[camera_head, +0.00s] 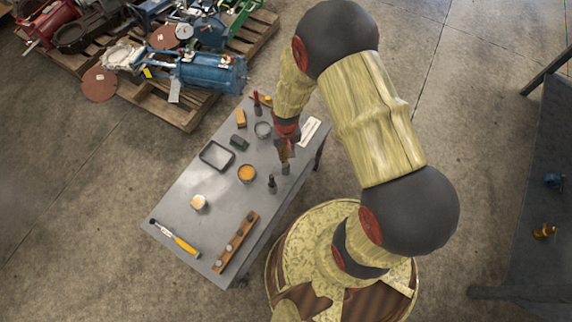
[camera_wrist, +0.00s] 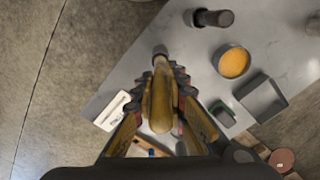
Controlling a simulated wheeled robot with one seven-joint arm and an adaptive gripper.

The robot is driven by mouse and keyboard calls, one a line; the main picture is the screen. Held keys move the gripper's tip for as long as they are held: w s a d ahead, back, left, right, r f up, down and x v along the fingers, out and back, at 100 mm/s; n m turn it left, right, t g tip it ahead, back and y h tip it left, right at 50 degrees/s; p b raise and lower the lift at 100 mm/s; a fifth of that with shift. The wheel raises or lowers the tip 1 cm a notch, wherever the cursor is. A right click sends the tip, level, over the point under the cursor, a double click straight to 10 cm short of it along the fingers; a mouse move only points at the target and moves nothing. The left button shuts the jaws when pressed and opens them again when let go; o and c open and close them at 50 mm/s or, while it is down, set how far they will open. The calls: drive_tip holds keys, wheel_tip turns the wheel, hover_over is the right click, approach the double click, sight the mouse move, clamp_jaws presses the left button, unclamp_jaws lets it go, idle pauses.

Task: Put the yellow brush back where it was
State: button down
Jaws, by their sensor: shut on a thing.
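My gripper (camera_head: 285,148) is over the right side of the grey table (camera_head: 180,197), near its right edge. It is shut on the yellow brush (camera_wrist: 161,98), whose amber handle runs between the fingers in the wrist view. A greyish end of the brush points away from the wrist, and a grey end also shows below my gripper in the head view. I cannot tell whether this end touches the table. The fingers hide part of the handle.
A dark bottle (camera_head: 271,185), orange-filled tin (camera_head: 247,173), grey tray (camera_head: 216,156), round dish (camera_head: 262,130) and white card (camera_head: 309,132) lie around my gripper. A wooden rack (camera_head: 237,242) and a yellow-handled tool (camera_head: 180,240) lie nearer the front.

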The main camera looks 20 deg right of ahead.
sight(286, 163)
wheel_tip(286, 163, down, 7)
drive_tip(key=shift+w+r+b, duration=0.1)
drive_tip(key=shift+b, duration=0.9)
drive_tip(key=shift+f, duration=0.35)
drive_tip(key=shift+s+f+b, duration=0.2)
drive_tip(key=shift+b, duration=0.15)
drive_tip(key=c, duration=1.9)
unclamp_jaws()
drive_tip(key=shift+s+f, duration=0.15)
drive_tip(key=shift+o, duration=0.5)
drive_tip(key=shift+f, duration=0.1)
drive_tip(key=shift+r, duration=0.25)
